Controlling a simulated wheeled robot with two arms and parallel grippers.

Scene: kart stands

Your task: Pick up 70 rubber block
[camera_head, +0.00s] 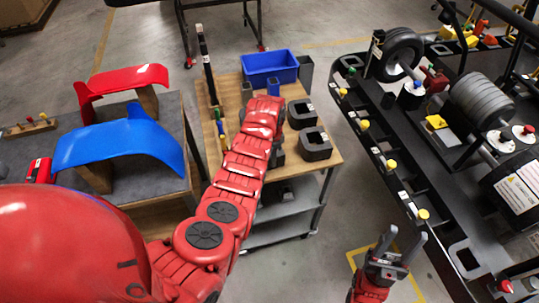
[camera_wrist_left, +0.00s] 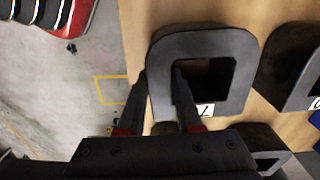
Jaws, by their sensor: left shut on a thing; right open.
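A black rubber block (camera_wrist_left: 205,40) with a square hole fills the middle of the left wrist view. Its white label shows a 7; the rest is hidden. My left gripper (camera_wrist_left: 160,80) is shut on one wall of it, one finger along the outer side and one in the hole. In the head view my left gripper (camera_head: 279,145) is over the right part of the wooden table, largely hidden by my arm. My right gripper (camera_head: 405,240) is open and empty, in front of the black rack.
Other black blocks stand on the wooden table (camera_head: 232,98), one at the back (camera_head: 302,113) and one at the right (camera_head: 314,147). A blue bin (camera_head: 270,67) is behind them. The black rack (camera_head: 395,165) lies to the right, with free floor between.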

